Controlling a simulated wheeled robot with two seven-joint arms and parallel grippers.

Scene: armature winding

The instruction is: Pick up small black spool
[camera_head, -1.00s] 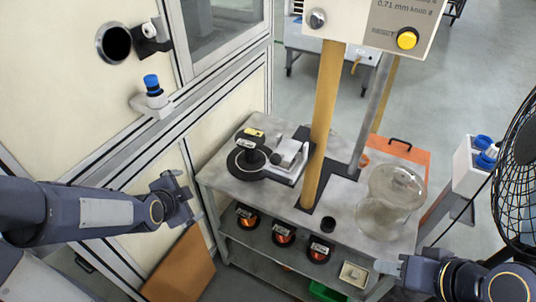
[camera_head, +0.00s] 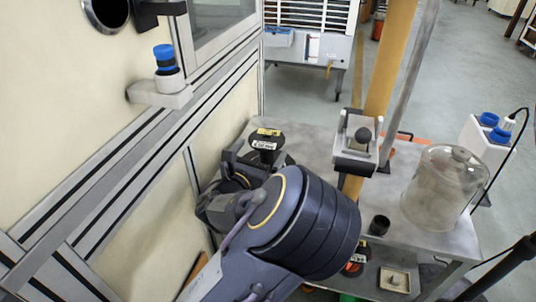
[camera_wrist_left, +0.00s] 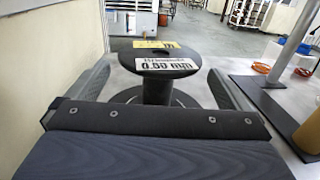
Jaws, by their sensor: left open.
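The small black spool (camera_head: 266,143) stands upright at the left of the grey table, with a yellow label and a white label on its top flange. My left gripper (camera_head: 238,180) is beside the spool, and my forearm hides much of the table below. In the left wrist view the open left gripper (camera_wrist_left: 158,80) has one finger on each side of the spool, with gaps visible. The spool's lower part is partly hidden. My right gripper is out of view.
A metal device with a black knob (camera_head: 356,148) is right of the spool, by a yellow post (camera_head: 388,60). A glass jar (camera_head: 440,190) and a small black cup (camera_head: 379,225) stand on the table (camera_head: 320,138). A cream machine wall (camera_head: 60,150) borders the left.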

